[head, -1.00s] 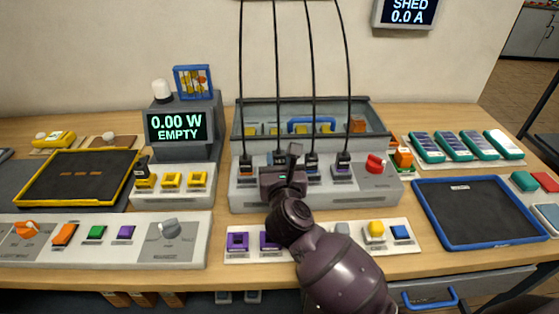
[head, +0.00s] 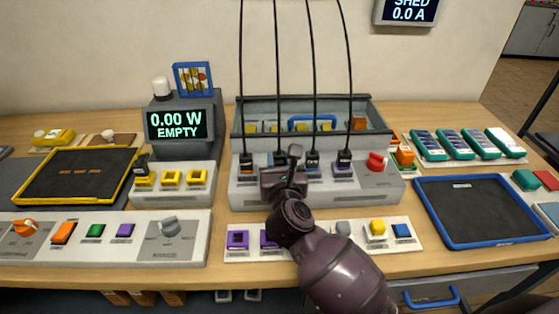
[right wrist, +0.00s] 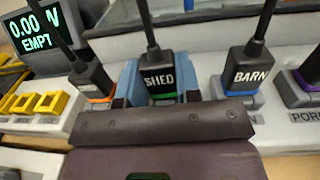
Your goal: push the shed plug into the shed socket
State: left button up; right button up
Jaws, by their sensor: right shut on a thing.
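The shed plug (right wrist: 159,74) is black with a white SHED label, a green band at its lower end and a black cable rising from its top. My right gripper (right wrist: 161,84) is shut on it, with a blue finger pad on each side. In the head view my right gripper (head: 282,172) is over the grey socket strip and covers much of the plug. The plug stands nearly upright at its place in the row. The shed socket is hidden by the plug and gripper, so I cannot tell how deep the plug sits. My left gripper is not in view.
The barn plug (right wrist: 251,72) stands close on the right, and an orange-banded plug (right wrist: 93,80) close on the left. A red knob (head: 376,162) is on the strip's right end. The wall display (head: 407,12) reads SHED 0.0 A. A blue-rimmed tray (head: 418,200) lies to the right.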

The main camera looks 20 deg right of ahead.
jog(key=o, duration=0.6)
jog(key=shift+s, duration=0.1)
jog(key=shift+p+v, duration=0.3)
jog(key=shift+v, duration=2.35)
send_near(280, 164)
jog(key=shift+s+a+r+p, duration=0.1)
jog(key=shift+s+p, duration=0.2)
jog(key=shift+s, duration=0.05)
